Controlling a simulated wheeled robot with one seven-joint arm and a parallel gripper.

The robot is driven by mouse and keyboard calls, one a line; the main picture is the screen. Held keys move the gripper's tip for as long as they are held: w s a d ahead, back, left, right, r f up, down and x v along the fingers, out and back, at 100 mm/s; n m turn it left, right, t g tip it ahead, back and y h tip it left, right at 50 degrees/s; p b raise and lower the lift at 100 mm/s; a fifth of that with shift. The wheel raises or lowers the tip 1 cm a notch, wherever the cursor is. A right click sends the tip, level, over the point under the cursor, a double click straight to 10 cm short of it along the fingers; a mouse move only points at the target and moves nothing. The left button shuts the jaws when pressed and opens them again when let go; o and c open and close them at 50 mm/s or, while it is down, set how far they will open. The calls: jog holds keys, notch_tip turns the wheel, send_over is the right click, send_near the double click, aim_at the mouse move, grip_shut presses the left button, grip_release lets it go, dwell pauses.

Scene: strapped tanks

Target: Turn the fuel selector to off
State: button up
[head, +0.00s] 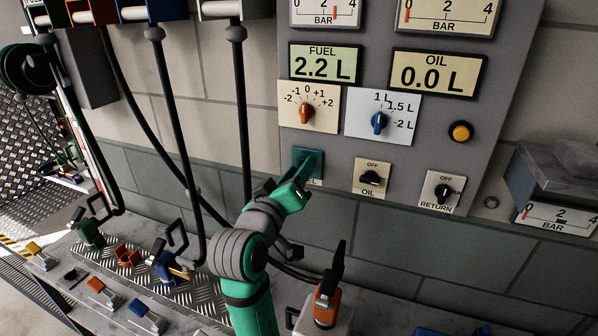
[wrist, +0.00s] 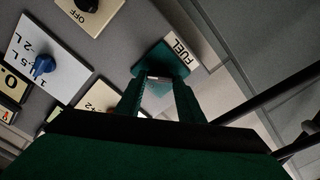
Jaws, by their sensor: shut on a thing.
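The fuel selector (head: 315,158) is on the grey panel below the fuel display, at the left of a row of three selectors. Its teal plate and FUEL label also show in the wrist view (wrist: 168,60). My green gripper (head: 301,172) reaches up to it and covers most of it in the head view. In the wrist view my two fingers (wrist: 158,85) are shut on the selector's knob, in front of the teal plate. The knob is mostly hidden between the fingers, so I cannot tell which way it points.
The oil selector (head: 373,178) and return selector (head: 443,190) sit to the right. Above are an orange knob (head: 306,111), a blue knob (head: 379,122) and the fuel display (head: 325,63) reading 2.2 L. Black hoses (head: 177,110) hang at the left.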

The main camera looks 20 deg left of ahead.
jog(key=shift+f+n, duration=0.15)
jog(key=shift+n, duration=2.35)
jog(key=shift+f+n, duration=0.1)
jog(key=shift+n, duration=2.4)
jog(key=o, duration=1.1)
jog(key=shift+c, duration=0.2)
jog(key=shift+s, duration=0.1)
jog(key=s, duration=1)
jog(key=shift+s+a, duration=0.2)
jog(key=shift+s, duration=0.15)
jog(key=shift+w, duration=0.1)
